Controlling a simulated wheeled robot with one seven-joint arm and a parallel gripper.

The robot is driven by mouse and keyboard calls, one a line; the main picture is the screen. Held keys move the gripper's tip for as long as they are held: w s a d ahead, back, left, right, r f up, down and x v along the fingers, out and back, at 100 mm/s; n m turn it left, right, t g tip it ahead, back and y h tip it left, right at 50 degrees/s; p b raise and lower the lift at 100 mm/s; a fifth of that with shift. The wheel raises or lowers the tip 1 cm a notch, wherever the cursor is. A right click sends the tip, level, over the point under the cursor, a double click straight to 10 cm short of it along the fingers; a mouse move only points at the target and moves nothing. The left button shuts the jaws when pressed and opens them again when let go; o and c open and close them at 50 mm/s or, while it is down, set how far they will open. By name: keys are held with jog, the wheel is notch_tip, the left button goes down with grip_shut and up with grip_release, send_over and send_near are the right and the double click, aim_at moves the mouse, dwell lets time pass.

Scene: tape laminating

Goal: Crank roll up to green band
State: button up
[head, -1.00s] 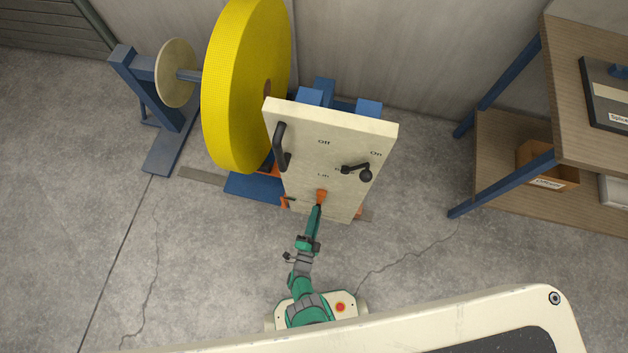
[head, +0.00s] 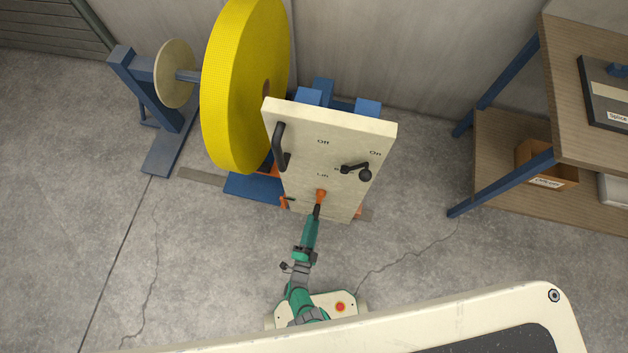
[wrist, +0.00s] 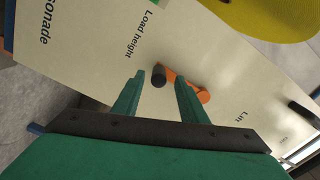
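The orange crank (head: 321,194) is on the lower part of the cream panel (head: 345,125), below the "Lift" label. In the wrist view the orange crank arm (wrist: 190,84) ends in a dark knob (wrist: 158,77). My gripper (wrist: 160,78) is open, with a green finger on each side of the knob and a gap visible on both sides. In the head view my gripper (head: 317,211) is just below the crank. The yellow roll (head: 235,90) stands upright left of the panel. No green band shows; a "Load height" label is on the panel in the wrist view.
A black handle (head: 281,147) and a black lever (head: 357,170) stick out of the panel. A small orange part (head: 286,202) is at its lower left edge. A shelf (head: 540,110) with boxes stands to the right. Grey floor (head: 420,270) is clear in front.

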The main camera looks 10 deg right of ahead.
jog(key=v, duration=0.7)
jog(key=shift+a, duration=0.15)
dwell(0.3)
